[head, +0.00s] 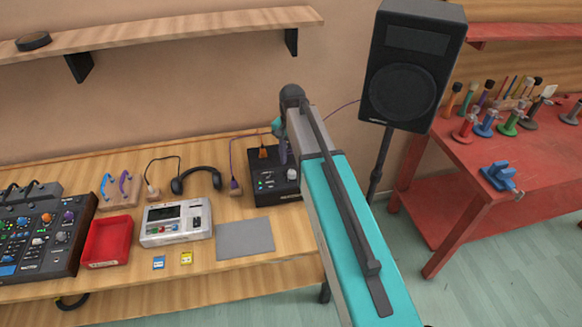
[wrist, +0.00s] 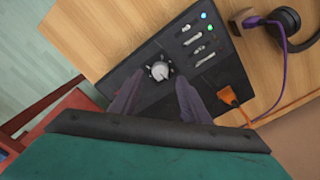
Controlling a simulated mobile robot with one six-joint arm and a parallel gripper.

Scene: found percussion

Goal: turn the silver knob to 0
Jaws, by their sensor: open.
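The silver knob (wrist: 160,71) sits on top of a black box (wrist: 137,95) in the wrist view. Small light marks surround it, but I cannot read the numbers or tell which one it points to. My gripper (wrist: 160,80) is open, its two dark fingers spread on either side of the knob in the picture. I cannot tell whether they touch it or hover above it. In the head view the black box (head: 263,188) stands at the right end of the wooden bench, with the knob (head: 292,173) beside my arm. My gripper (head: 282,152) is above the box there, partly hidden.
Slide switches (wrist: 198,42) and an orange plug (wrist: 231,98) are on the box. Headphones (head: 196,179), a grey mat (head: 245,238), a grey device (head: 176,222) and a red tray (head: 107,241) lie to its left. A speaker (head: 412,65) stands right of my arm.

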